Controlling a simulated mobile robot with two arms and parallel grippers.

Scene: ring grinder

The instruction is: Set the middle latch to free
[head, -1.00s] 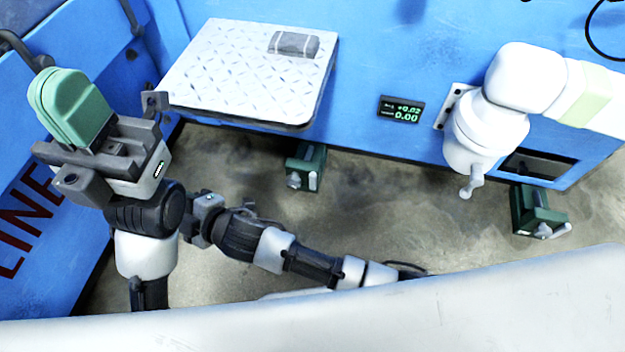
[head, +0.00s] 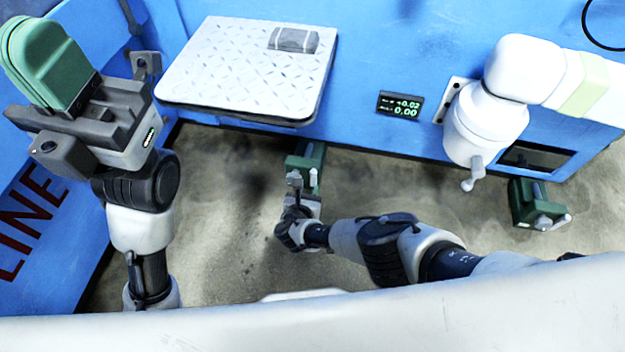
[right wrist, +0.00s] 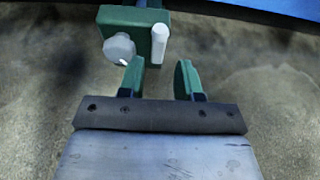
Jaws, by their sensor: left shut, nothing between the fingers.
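A green latch block (head: 306,160) with a grey knob and a pale upright peg is at the foot of the blue wall, near the middle of the head view. It shows at the top of the right wrist view (right wrist: 135,33), with the knob (right wrist: 119,48) left and the peg (right wrist: 159,43) right. I cannot tell if it is the middle latch. My right gripper (right wrist: 158,70) is open and empty, just short of the block; in the head view it partly covers the block's front. My left gripper (head: 45,62) is shut and empty, raised at the far left.
Another green latch (head: 535,204) stands at the right by a dark opening. A white robot-like arm (head: 487,118) with a grey handle sticks out from the blue wall. A white textured platform (head: 240,75) overhangs at upper left. A small display (head: 400,106) is on the wall. Floor between is clear.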

